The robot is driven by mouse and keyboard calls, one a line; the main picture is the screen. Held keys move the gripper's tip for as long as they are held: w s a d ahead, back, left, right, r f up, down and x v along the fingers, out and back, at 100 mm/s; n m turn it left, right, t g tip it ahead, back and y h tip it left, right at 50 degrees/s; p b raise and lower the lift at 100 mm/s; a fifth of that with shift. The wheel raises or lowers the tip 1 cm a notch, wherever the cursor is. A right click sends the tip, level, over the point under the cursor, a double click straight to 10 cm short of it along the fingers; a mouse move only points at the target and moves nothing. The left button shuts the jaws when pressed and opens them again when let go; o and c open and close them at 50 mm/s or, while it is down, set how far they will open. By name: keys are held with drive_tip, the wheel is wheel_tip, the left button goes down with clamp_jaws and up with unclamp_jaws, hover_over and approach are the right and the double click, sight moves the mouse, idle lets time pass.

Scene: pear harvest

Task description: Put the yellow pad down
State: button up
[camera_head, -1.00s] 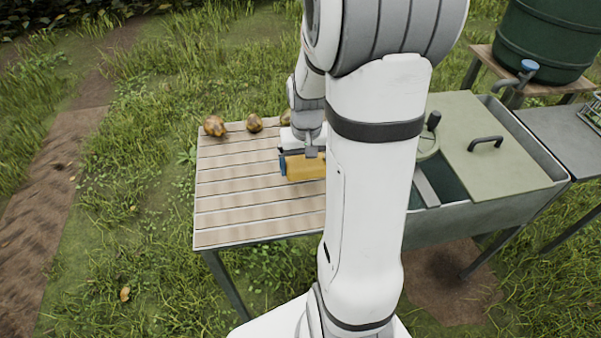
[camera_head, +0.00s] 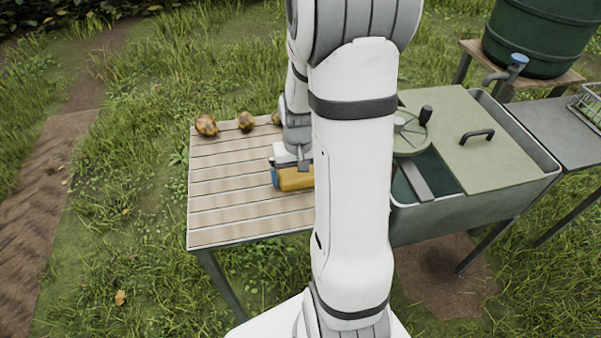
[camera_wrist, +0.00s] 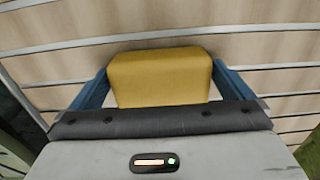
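The yellow pad (camera_wrist: 160,78) sits between the two blue fingers of my gripper (camera_wrist: 163,90) in the wrist view, with a finger close against each side. In the head view the yellow pad (camera_head: 296,178) is at the slatted table (camera_head: 225,205), toward its right side, with my gripper (camera_head: 277,178) at it. My arm hides the pad's right end. I cannot tell whether the pad touches the slats or is held just above them.
Several brown-yellow pears (camera_head: 206,126) lie along the table's back edge. A sink with a pale green cover (camera_head: 480,150) adjoins on the right. A green barrel (camera_head: 545,35) stands behind it. The table's left and front slats are clear.

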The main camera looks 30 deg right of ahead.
drive_tip(key=shift+r, duration=0.1)
wheel_tip(320, 180, up, 12)
drive_tip(key=p, duration=0.1)
drive_tip(key=s+a+r+n+t, duration=0.2)
drive_tip(key=s+a+r, duration=0.3)
drive_tip(key=s+a, duration=0.6)
drive_tip(key=shift+s+a+n, duration=0.2)
drive_tip(key=shift+s+n, duration=0.1)
drive_tip(key=shift+n, duration=0.3)
drive_tip(key=shift+r, duration=0.1)
drive_tip(key=shift+r+t+p, duration=0.3)
drive_tip(key=shift+r+p, duration=0.5)
drive_tip(key=shift+r, duration=0.05)
